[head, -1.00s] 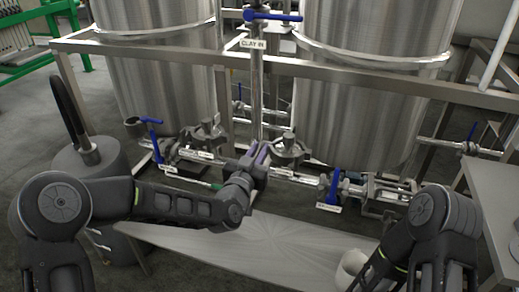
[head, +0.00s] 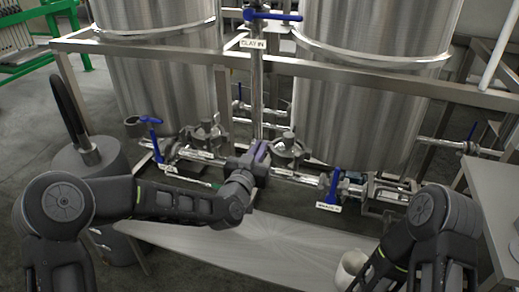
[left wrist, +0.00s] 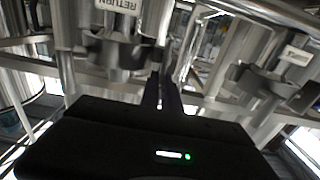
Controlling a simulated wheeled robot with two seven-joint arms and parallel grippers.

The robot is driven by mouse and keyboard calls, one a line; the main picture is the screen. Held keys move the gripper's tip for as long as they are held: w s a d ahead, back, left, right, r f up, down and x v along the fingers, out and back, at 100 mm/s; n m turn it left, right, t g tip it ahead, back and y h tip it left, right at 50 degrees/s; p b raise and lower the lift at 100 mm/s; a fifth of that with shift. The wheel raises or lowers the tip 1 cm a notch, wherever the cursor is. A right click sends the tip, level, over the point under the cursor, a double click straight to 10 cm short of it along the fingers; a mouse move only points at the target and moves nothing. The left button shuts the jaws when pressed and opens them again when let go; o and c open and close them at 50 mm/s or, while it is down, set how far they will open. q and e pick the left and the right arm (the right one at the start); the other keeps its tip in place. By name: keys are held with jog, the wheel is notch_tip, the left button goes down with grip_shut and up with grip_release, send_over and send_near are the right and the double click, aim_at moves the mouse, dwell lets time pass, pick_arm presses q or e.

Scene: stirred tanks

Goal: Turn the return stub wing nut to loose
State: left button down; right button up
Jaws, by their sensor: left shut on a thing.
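My left gripper (head: 264,148) is at the pipework between the two tanks, just left of a metal clamp (head: 288,150) on a stub. In the left wrist view its narrow fingers (left wrist: 163,92) are close together, shut on a small part taken as the return stub wing nut. The wing nut itself is mostly hidden by the fingers, so its angle cannot be read. A white label reading RETURN (left wrist: 120,5) shows upside down beside a grey clamp (left wrist: 110,50). My right gripper is out of view; only its arm shows at the lower right.
Two steel tanks (head: 160,75) stand behind a steel frame rail (head: 350,78). Blue-handled valves (head: 333,186) sit along the low pipes. Another clamp (head: 207,135) is to the left. A white rounded object (head: 350,266) is near my right arm.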

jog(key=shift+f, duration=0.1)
